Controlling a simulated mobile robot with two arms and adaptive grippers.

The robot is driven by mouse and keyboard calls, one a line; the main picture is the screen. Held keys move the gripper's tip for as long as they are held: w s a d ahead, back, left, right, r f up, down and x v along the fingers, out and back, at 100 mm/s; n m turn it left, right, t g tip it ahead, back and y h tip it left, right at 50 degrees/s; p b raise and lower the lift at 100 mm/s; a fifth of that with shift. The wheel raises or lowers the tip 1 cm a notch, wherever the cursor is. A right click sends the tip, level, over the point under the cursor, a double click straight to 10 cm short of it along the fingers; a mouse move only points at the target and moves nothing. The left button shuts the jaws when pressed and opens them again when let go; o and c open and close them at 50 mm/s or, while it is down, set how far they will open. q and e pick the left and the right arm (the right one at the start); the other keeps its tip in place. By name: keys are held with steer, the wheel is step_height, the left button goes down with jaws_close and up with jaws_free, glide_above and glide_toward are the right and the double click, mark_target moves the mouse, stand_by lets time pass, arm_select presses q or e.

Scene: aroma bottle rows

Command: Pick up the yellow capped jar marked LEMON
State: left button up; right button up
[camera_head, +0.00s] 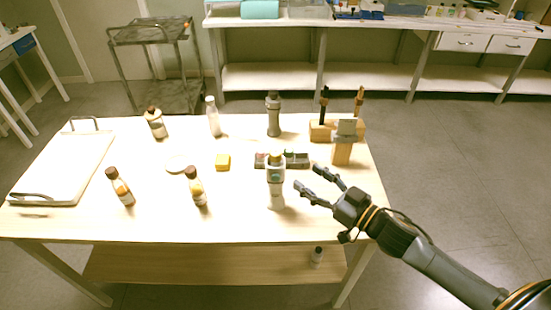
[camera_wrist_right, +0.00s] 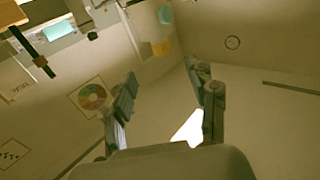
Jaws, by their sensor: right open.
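A tall pale bottle (camera_head: 276,188) with a grey-blue band and a yellowish cap stands upright at the front right of the table. Its label is too small to read, so I cannot tell whether it is the LEMON jar. Two brown-capped bottles with amber labels stand to its left, one at the front middle (camera_head: 197,190) and one further left (camera_head: 121,188). My right gripper (camera_head: 318,186) is open and empty, just right of the pale bottle and apart from it. In the right wrist view its spread fingers (camera_wrist_right: 168,98) have only walls and room behind them. My left gripper is not in view.
A brown-capped jar (camera_head: 156,125), a white bottle (camera_head: 213,119) and a grey bottle (camera_head: 273,118) stand at the back. A white tray (camera_head: 62,168) lies left. A yellow block (camera_head: 222,162) and a wooden holder (camera_head: 322,132) are also there.

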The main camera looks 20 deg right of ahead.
mark_target(280, 159)
steer(key=p+x, duration=0.1)
steer(key=x, duration=0.5)
steer(key=shift+w+a, duration=0.2)
steer(key=shift+w, duration=0.2)
steer(key=p+x, duration=0.2)
steer(key=x, duration=0.3)
steer(key=shift+w+a+f, duration=0.1)
steer(key=c, duration=1)
